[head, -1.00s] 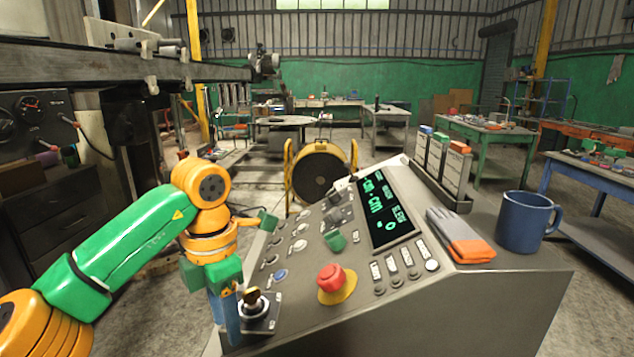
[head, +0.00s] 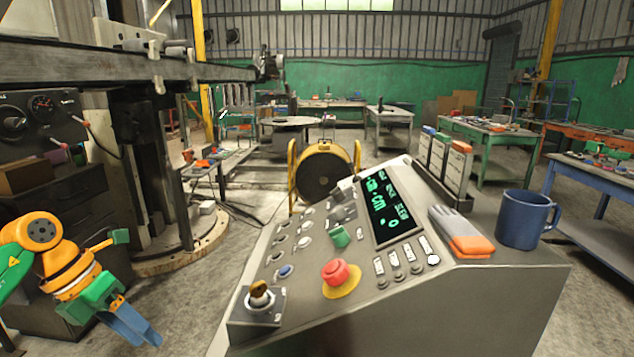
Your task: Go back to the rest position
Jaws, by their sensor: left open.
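My left gripper (head: 134,330) is at the lower left, off the left side of the grey control console (head: 420,300). Its blue fingers point down and right, apart and empty, touching nothing. The console carries a key switch (head: 260,297) at its near left corner, a red mushroom button (head: 336,272) on a yellow base, a green knob (head: 340,237) and a lit green display (head: 389,207). My right gripper does not show.
A blue mug (head: 522,220) and a pair of grey-orange gloves (head: 462,234) lie on the console's right side. A column on a round base (head: 180,255) stands at the left with a long boom (head: 120,68). A yellow reel (head: 323,172) stands behind the console. Floor between gripper and console is clear.

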